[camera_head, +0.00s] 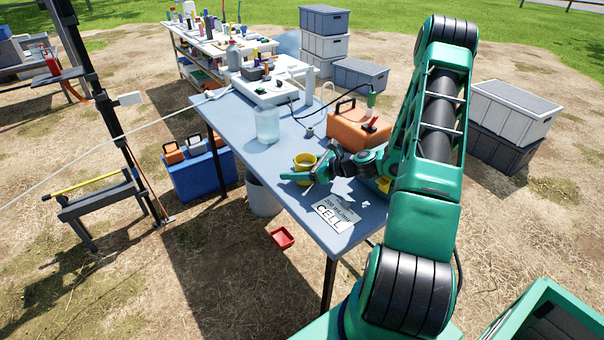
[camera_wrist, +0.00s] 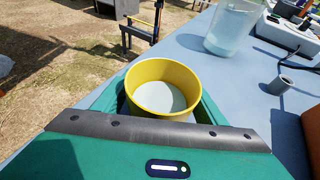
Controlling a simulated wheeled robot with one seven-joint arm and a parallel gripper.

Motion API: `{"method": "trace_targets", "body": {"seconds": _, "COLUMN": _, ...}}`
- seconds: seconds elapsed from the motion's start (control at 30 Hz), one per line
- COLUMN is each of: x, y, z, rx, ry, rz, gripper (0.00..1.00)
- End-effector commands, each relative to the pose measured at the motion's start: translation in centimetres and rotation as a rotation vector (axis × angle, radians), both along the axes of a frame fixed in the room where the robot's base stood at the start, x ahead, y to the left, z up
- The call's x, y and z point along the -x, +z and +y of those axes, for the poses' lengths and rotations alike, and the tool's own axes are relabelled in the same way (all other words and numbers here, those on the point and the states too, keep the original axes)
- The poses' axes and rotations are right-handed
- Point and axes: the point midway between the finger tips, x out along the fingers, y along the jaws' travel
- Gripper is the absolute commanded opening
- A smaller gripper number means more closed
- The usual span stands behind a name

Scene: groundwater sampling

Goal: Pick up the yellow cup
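The yellow cup (camera_head: 304,161) stands upright on the blue-grey table (camera_head: 240,123), near its left edge. In the wrist view the cup (camera_wrist: 165,87) shows its round rim and pale inside; its lower front is hidden by my gripper. My green gripper (camera_head: 308,176) is low over the table at the cup. In the wrist view its fingers lie on the left and right of the cup, and the gripper looks open around it. Whether either finger touches the cup's wall cannot be told.
A clear jar (camera_head: 267,124) stands behind the cup, with a small grey cylinder (camera_head: 309,132) to its right. An orange case (camera_head: 352,130) sits at the table's right side. A white sign reading CELL (camera_head: 334,215) lies in front. A grey bucket (camera_head: 262,197) stands beneath the table.

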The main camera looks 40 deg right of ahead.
Motion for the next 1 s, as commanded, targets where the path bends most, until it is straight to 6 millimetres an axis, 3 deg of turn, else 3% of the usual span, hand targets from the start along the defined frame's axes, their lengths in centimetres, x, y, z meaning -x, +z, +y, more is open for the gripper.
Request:
{"method": "trace_targets", "body": {"seconds": 0.03, "x": 0.0, "y": 0.0, "z": 0.0, "rx": 0.000, "ry": 0.000, "rz": 0.000, "gripper": 0.52}}
{"method": "trace_targets", "body": {"seconds": 0.13, "x": 0.0, "y": 0.0, "z": 0.0, "rx": 0.000, "ry": 0.000, "rz": 0.000, "gripper": 0.28}}
{"method": "trace_targets", "body": {"seconds": 0.17, "x": 0.0, "y": 0.0, "z": 0.0, "rx": 0.000, "ry": 0.000, "rz": 0.000, "gripper": 0.24}}
{"method": "trace_targets", "body": {"seconds": 0.57, "x": 0.0, "y": 0.5, "z": 0.0, "rx": 0.000, "ry": 0.000, "rz": -0.001, "gripper": 0.24}}
{"method": "trace_targets", "body": {"seconds": 0.87, "x": 0.0, "y": 3.9, "z": 0.0, "rx": 0.004, "ry": 0.001, "rz": -0.003, "gripper": 0.24}}
{"method": "trace_targets", "body": {"seconds": 1.0, "x": 0.9, "y": 5.8, "z": 2.7, "rx": -0.001, "ry": 0.004, "rz": -0.001, "gripper": 0.24}}
